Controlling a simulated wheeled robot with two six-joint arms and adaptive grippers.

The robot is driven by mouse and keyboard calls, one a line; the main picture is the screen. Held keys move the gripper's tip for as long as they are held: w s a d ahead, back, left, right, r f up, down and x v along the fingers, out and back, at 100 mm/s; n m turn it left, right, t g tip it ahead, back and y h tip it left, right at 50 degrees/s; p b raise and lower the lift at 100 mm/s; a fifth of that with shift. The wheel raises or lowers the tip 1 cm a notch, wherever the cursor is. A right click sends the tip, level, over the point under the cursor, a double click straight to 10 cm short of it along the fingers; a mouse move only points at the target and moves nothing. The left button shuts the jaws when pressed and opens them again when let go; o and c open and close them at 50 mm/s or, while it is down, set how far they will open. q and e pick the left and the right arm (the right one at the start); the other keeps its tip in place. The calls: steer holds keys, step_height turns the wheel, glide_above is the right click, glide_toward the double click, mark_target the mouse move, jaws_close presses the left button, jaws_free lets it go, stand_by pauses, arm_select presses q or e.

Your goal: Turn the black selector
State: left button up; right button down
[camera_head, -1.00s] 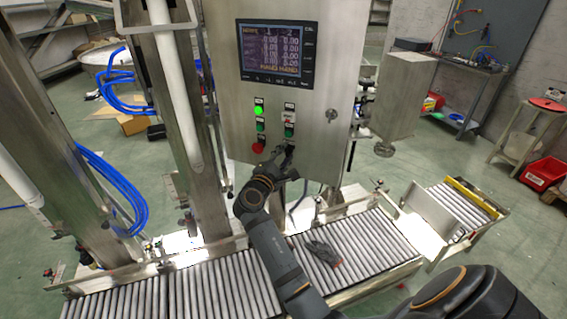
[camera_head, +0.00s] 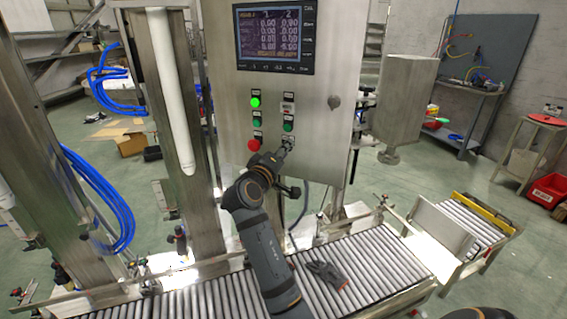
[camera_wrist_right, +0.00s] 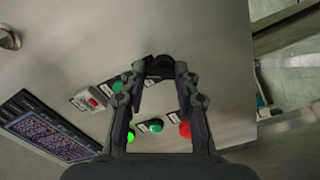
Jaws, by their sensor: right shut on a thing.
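The black selector (camera_wrist_right: 160,62) shows in the right wrist view at the far end of my gripper, between the fingertips. My right gripper (camera_wrist_right: 161,72) is shut on it, with the two fingers on either side. In the head view my right gripper (camera_head: 284,148) reaches up to the lower right of the button group on the steel control cabinet (camera_head: 320,130) and largely hides the selector. How far the selector is turned cannot be told. My left gripper is not in view.
Near the selector are a lit green button (camera_head: 255,102), other green buttons (camera_head: 288,126) and a red button (camera_head: 253,145). A screen (camera_head: 275,38) is above. The roller conveyor (camera_head: 370,265) runs below, with a dark glove-like item (camera_head: 327,274) on it.

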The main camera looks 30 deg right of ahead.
steer(key=shift+m+b, duration=1.55)
steer(key=shift+m, duration=0.15)
steer(key=c, duration=1)
jaws_free()
